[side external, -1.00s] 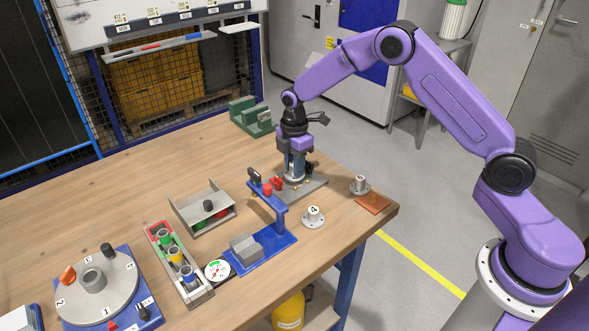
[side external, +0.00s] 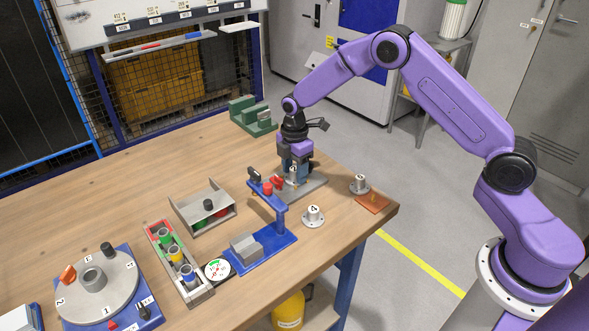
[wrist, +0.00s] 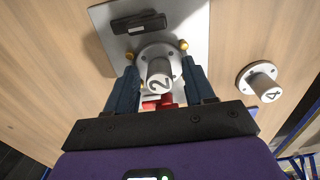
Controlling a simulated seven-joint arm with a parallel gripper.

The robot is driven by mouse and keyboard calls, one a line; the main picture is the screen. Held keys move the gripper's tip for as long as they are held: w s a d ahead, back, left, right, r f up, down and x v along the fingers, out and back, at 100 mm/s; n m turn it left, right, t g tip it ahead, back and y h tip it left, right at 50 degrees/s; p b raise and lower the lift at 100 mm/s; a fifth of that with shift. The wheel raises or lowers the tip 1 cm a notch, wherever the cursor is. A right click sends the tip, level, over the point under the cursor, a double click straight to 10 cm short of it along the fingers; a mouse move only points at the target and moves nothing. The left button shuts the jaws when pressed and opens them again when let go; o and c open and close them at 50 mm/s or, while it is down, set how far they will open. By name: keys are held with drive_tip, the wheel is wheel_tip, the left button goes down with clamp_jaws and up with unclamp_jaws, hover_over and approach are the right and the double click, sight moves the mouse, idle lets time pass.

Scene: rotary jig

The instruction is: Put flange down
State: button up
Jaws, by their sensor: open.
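The flange marked 2 (wrist: 160,76) stands upright on a grey plate (wrist: 101,18), its round base flat on the plate among brass pins. My gripper (wrist: 160,82) is over it, with one dark blue finger on each side of its neck. The jaws are open, and in the wrist view gaps show between the fingers and the neck. In the side view my gripper (side external: 295,170) is low over the same plate (side external: 316,186) and mostly hides the flange. The flange marked 4 (side external: 313,216) stands on the table; it also shows in the wrist view (wrist: 262,84).
A red clamp (side external: 277,182) and a blue stand (side external: 282,235) are close to my gripper. Another flange (side external: 359,185) stands by an orange-brown pad (side external: 374,204) at the table corner. A tray (side external: 203,220) and a numbered turntable (side external: 125,275) are to the left.

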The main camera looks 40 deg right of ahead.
sight(295, 169)
wheel_tip(295, 169, up, 12)
drive_tip(key=s+a+r, duration=0.3)
drive_tip(key=s+a, duration=0.1)
drive_tip(key=s, duration=0.3)
drive_tip(key=s+a+r+m, duration=0.2)
drive_tip(key=s+r, duration=0.1)
drive_tip(key=s, duration=0.9)
drive_tip(key=s+d+m, duration=0.1)
drive_tip(key=s+d, duration=0.2)
drive_tip(key=s, duration=0.7)
drive_tip(key=s+d+f+m, duration=0.1)
drive_tip(key=s+d, duration=0.3)
drive_tip(key=s, duration=0.6)
drive_tip(key=shift+m, duration=0.7)
drive_tip(key=shift+d, duration=0.1)
